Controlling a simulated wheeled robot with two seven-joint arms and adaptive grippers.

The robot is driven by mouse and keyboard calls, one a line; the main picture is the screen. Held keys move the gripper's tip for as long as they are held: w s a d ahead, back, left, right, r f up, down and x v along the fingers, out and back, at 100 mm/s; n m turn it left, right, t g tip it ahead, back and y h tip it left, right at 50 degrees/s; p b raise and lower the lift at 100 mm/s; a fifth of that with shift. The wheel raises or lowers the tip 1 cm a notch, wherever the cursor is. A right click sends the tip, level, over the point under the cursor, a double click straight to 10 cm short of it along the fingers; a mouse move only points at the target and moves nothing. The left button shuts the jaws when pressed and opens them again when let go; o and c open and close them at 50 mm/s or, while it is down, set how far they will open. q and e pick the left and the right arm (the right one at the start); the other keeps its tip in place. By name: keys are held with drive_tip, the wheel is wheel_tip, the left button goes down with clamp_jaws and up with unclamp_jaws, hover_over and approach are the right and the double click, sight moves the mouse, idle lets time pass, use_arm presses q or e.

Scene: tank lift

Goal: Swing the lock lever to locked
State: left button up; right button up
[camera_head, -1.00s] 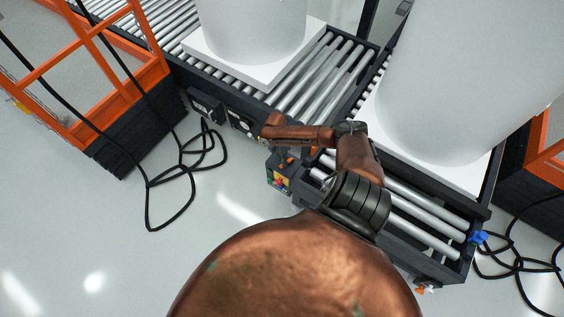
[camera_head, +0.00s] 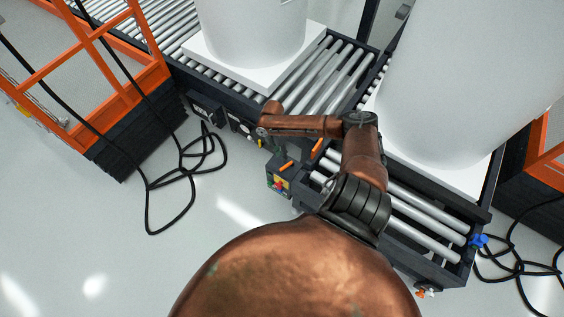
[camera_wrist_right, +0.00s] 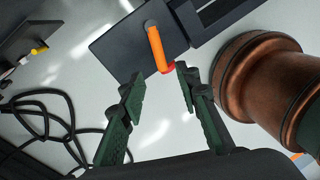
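The orange lock lever (camera_wrist_right: 157,48) is in the right wrist view, on a dark flat-topped box (camera_wrist_right: 122,45); a red part shows at its near end. In the head view, an orange bar (camera_head: 286,166), which looks like this lever, lies above the control box (camera_head: 279,185). My right gripper (camera_wrist_right: 160,80) is open and empty, its fingertips apart on either side of the lever's near end and seemingly short of it. My left gripper is out of view.
A roller conveyor (camera_head: 345,70) carries a white tank (camera_head: 255,30); a larger white tank (camera_head: 460,85) stands on the right section. A second orange bar (camera_head: 317,148) is close to my arm. Black cables (camera_head: 170,190) lie on the floor. Orange fencing (camera_head: 140,30) stands at left.

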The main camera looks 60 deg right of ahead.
drive_tip(key=shift+w+d+r, duration=0.1)
drive_tip(key=shift+w+r, duration=0.1)
drive_tip(key=shift+r, duration=0.85)
drive_tip(key=shift+w+r, duration=0.15)
drive_tip(key=shift+r, duration=0.9)
